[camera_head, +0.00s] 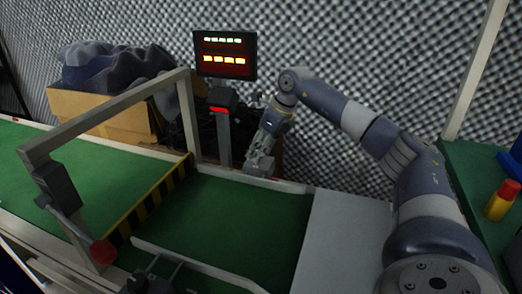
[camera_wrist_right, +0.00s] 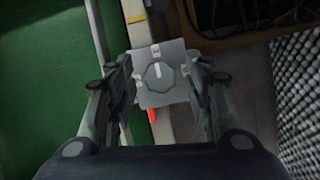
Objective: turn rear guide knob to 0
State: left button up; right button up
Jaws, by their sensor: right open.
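The rear guide knob (camera_wrist_right: 159,77) is a grey, many-sided knob on a light grey square plate (camera_wrist_right: 178,56) in the right wrist view. A pale mark on it points toward the top of that view. My right gripper (camera_wrist_right: 158,68) is open, with one finger on each side of the knob. Whether the fingers touch it I cannot tell. In the head view my right gripper (camera_head: 261,160) reaches down at the rear edge of the green belt (camera_head: 250,215) and mostly hides the knob. Any scale numbers are too small to read. My left gripper is not in view.
A post with a lit display (camera_head: 224,54) stands just left of my right gripper. A cardboard box (camera_head: 100,110) of dark foam stands behind. A red-and-yellow object (camera_head: 502,201) stands at right.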

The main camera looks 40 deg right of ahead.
jog(key=c, duration=1)
